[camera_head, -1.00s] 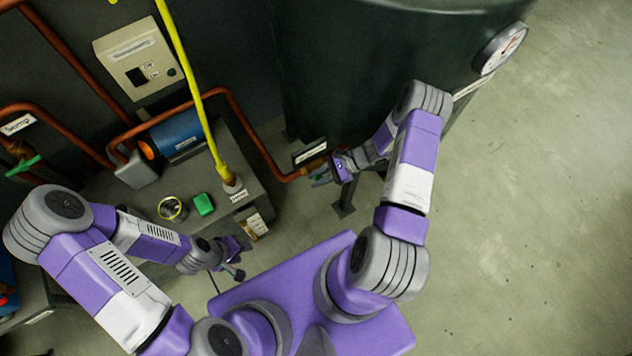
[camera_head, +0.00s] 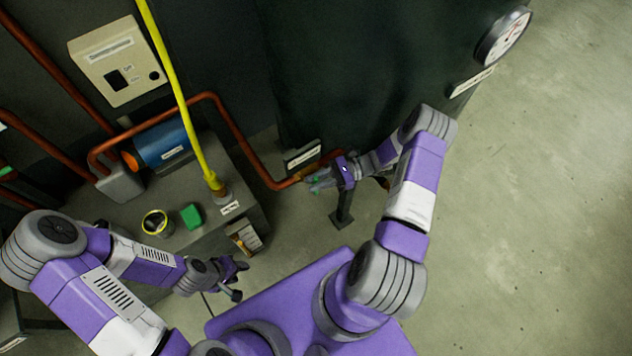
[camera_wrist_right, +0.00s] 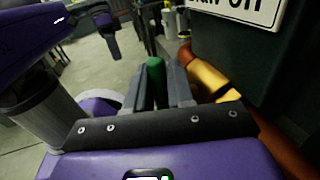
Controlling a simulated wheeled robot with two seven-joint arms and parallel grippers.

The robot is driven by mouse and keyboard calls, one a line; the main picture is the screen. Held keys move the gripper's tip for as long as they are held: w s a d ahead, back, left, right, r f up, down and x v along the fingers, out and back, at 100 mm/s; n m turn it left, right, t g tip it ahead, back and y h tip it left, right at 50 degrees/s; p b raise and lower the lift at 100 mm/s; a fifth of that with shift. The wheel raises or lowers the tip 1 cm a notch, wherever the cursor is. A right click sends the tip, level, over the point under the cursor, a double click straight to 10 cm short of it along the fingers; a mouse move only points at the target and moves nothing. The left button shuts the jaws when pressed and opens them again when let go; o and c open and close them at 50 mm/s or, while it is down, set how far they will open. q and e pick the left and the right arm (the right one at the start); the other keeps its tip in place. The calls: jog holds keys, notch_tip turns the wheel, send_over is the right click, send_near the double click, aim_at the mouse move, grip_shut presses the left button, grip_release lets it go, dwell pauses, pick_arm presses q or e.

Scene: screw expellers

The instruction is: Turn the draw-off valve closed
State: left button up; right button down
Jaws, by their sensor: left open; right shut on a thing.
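The draw-off valve sits on the copper pipe at the foot of the dark tank. Its green handle (camera_wrist_right: 156,70) shows between the two fingers of my right gripper (camera_wrist_right: 162,85) in the right wrist view. The brass valve body (camera_wrist_right: 212,80) is just to the right of the fingers. In the head view my right gripper (camera_head: 322,182) is at the valve and covers most of it; a bit of green shows at the fingertips. It is shut on the handle. My left gripper (camera_head: 238,278) is open and empty, in front of the bench, away from the valve.
The dark tank (camera_head: 330,80) with a gauge (camera_head: 503,36) stands behind the valve. A copper pipe (camera_head: 250,150) runs left over a bench (camera_head: 185,215) with a blue motor (camera_head: 165,142), green block (camera_head: 190,216) and yellow-rimmed tin (camera_head: 157,222). The floor at right is clear.

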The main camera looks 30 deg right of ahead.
jog(key=c, duration=1.1)
grip_release()
notch_tip(320, 180, up, 10)
jog(key=p, duration=0.3)
jog(key=shift+p, duration=0.35)
jog(key=shift+a, duration=0.15)
jog(key=s+a+f+n+g+h, duration=0.1)
jog(key=s+a+f+n+h, duration=0.2)
jog(key=n, duration=0.3)
jog(key=s+a+f+n+g+h+p, duration=0.1)
jog(key=s+a+f+n+h, duration=0.3)
jog(key=a+n+h, duration=0.1)
jog(key=s+a+f+n+g+h+p, duration=0.1)
jog(key=s+a+f+n+h, duration=0.2)
jog(key=a+f+n+h, duration=0.1)
jog(key=shift+s+a+n+h, duration=0.2)
jog(key=shift+a+n+h, duration=0.1)
jog(key=shift+n, duration=0.35)
jog(key=shift+s+a+n+h, duration=0.15)
jog(key=shift+n+h, duration=0.15)
jog(key=shift+n, duration=0.35)
